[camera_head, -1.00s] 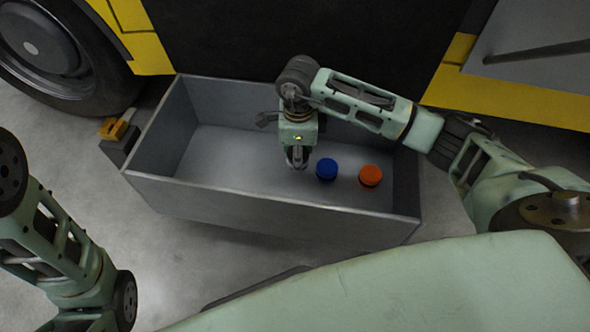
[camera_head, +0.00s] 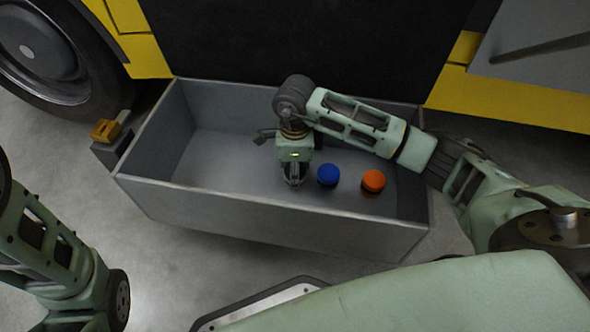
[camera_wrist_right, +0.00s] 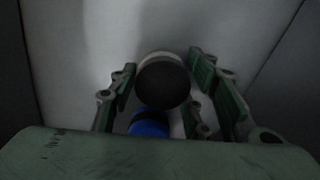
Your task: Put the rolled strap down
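My right gripper (camera_head: 294,183) points down inside the grey open box (camera_head: 270,213), left of the blue roll (camera_head: 328,175). In the right wrist view, a round dark roll with a pale grey rim, the rolled strap (camera_wrist_right: 163,82), sits between the two fingers of the right gripper (camera_wrist_right: 162,80). The fingers appear closed on its sides. In the head view the strap is mostly hidden by the fingers, and I cannot tell if it touches the box floor. My left gripper is out of view; only part of that arm shows at the left.
An orange roll (camera_head: 373,180) stands right of the blue one on the box floor. The left part of the box is clear. Its walls surround my right gripper. A yellow and black vehicle with a wheel (camera_head: 45,50) stands behind. A small yellow-topped block (camera_head: 106,131) sits outside, left.

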